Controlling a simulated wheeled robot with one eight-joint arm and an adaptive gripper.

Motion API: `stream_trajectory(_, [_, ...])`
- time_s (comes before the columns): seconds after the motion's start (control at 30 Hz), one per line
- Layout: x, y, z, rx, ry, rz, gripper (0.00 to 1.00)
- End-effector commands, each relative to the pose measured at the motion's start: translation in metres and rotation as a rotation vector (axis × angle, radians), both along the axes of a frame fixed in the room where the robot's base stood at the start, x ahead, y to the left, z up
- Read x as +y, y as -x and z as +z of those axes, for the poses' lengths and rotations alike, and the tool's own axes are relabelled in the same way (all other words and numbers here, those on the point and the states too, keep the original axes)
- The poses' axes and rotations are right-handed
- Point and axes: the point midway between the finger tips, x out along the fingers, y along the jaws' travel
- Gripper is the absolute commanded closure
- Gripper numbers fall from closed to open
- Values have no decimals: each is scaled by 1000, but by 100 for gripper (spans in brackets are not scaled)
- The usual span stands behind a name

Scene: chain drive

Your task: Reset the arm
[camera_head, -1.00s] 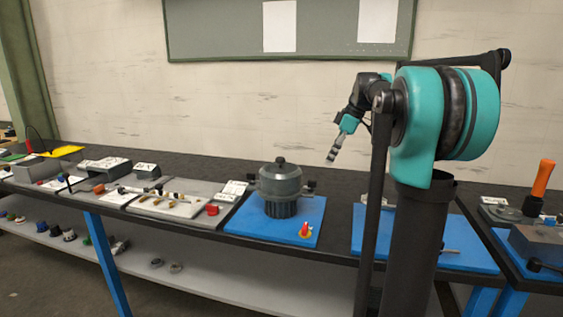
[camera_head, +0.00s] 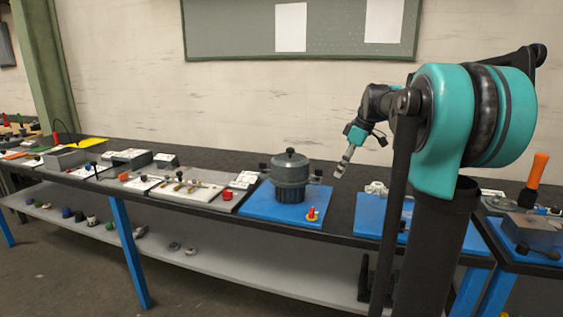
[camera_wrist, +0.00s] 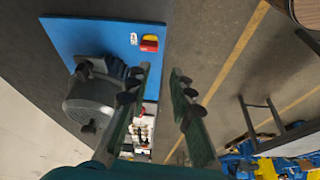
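My gripper (camera_head: 343,168) is in the air above the bench, just right of the grey motor-like housing, with its fingers pointing down. In the wrist view my gripper (camera_wrist: 163,90) shows two green-padded fingers set apart, with nothing held between them. The grey housing (camera_head: 290,172) stands on a blue board (camera_head: 262,206) and also shows in the wrist view (camera_wrist: 92,100) at the left. A red and yellow switch (camera_head: 312,214) sits at the board's front right corner.
The black bench (camera_head: 225,172) carries several boards with parts to the left. A second blue board (camera_head: 370,214) is partly hidden behind my arm. An orange-handled tool (camera_head: 537,172) stands at the far right. A grey lower shelf (camera_head: 215,262) holds small parts.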

Motion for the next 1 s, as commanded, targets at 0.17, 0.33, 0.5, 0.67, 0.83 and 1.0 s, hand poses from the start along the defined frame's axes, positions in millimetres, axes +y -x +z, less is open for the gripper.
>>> stream_trajectory(0.17, [5, 22, -33, 18, 21, -123, 78])
stream_trajectory(0.33, [9, 54, -77, 35, 43, -288, 78])
stream_trajectory(0.5, [14, 113, -144, 39, 64, -543, 78])
stream_trajectory(0.67, [15, 187, -217, 19, 55, -832, 78])
stream_trajectory(0.83, [11, 245, -266, -7, 25, -1041, 78])
stream_trajectory(1.0, [8, 268, -284, -20, 6, -1128, 78])
